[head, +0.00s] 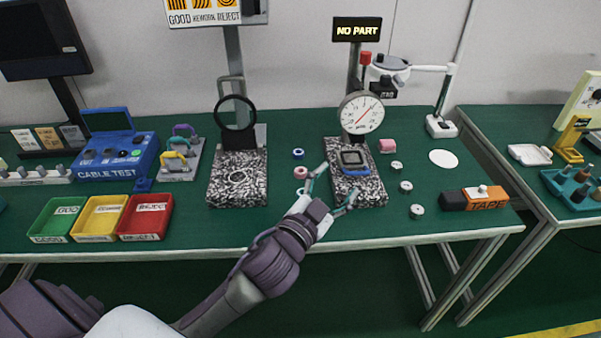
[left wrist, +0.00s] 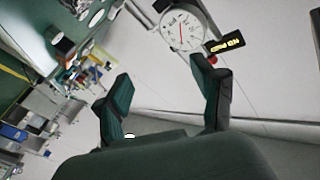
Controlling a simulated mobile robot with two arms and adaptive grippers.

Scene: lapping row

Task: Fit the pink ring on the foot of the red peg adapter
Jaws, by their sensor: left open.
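A small pink ring (head: 300,172) lies on the green bench, left of the speckled granite base under the dial gauge. My left gripper (head: 338,184) is open and empty, reaching in from below, with one finger close to the ring's right side and the other over the granite base's front. In the left wrist view the open fingers (left wrist: 168,98) have nothing between them. I cannot make out a red peg adapter for certain. A red upright piece (head: 366,58) shows above the dial gauge. My right gripper is not in view.
The dial gauge (head: 361,112) stands over a granite base (head: 372,187) bearing a blue-and-black device (head: 352,161). A blue ring (head: 298,153) lies behind the pink one. A pink block (head: 388,146) and small white discs (head: 406,187) lie at the right. Colored trays (head: 146,218) stand left.

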